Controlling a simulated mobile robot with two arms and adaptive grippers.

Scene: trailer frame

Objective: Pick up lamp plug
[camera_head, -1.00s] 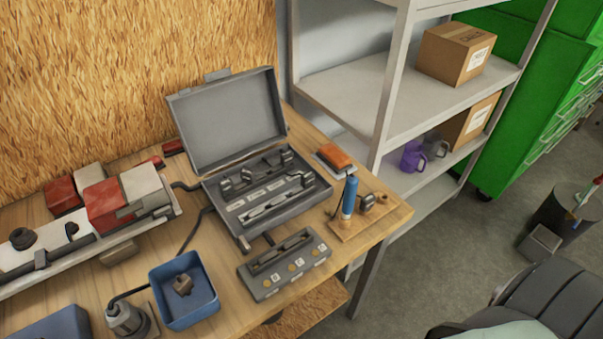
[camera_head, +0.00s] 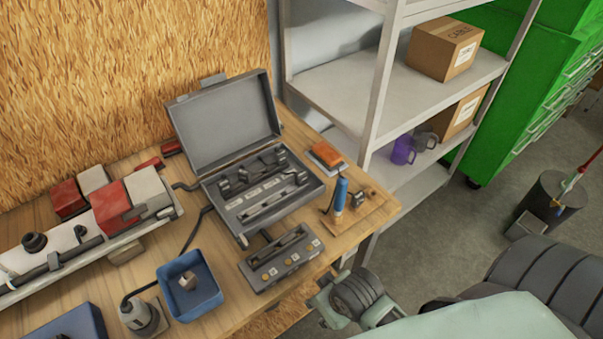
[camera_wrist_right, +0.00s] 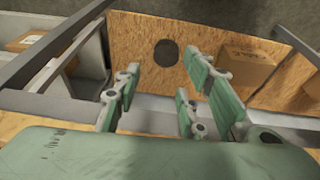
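I cannot single out the lamp plug with certainty. A grey round device with a dark cable (camera_head: 142,316) stands left of the bin. My right gripper (camera_head: 326,302) is at the bench's front right edge, apart from the bin and partly hidden by its own parts. In the right wrist view its green-padded fingers (camera_wrist_right: 158,88) are spread with nothing between them. My left gripper is out of view.
An open grey case (camera_head: 265,200), a grey slotted block (camera_head: 282,258) and a blue-handled tool on a wooden board (camera_head: 340,195) stand on the bench. A metal shelf (camera_head: 330,90) rises at its right. In the wrist view a cardboard box (camera_wrist_right: 245,72) sits by a wooden panel.

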